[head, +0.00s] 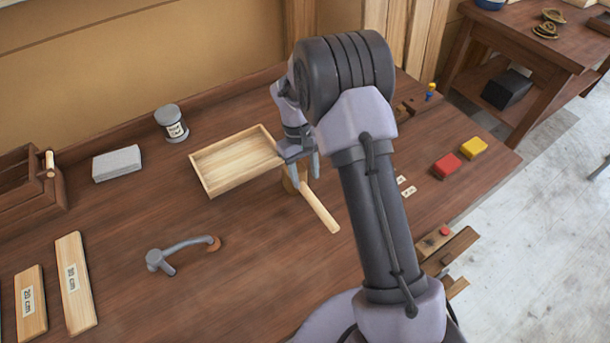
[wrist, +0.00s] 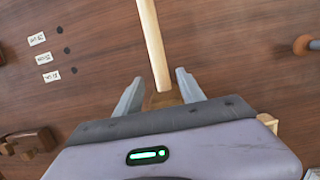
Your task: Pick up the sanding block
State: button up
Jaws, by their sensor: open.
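A light grey rectangular block (head: 116,163), which looks like the sanding block, lies flat on the brown workbench at the back left in the head view. It is not in the wrist view. My gripper (head: 306,174) is open, well to the right of the grey block, beside the wooden tray's right side. In the wrist view my gripper (wrist: 159,90) has its two fingers apart, with a pale wooden handle (wrist: 152,45) showing between them. I cannot tell how far below the fingers the handle is. The same handle (head: 320,208) shows under my gripper in the head view.
A grey curved tool (head: 185,246) lies in front. A red block (head: 446,165) and a yellow block (head: 474,148) lie at right. The bench's front middle is clear.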

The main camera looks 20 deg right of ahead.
aim_at(474, 147)
jog(key=z, duration=1.65)
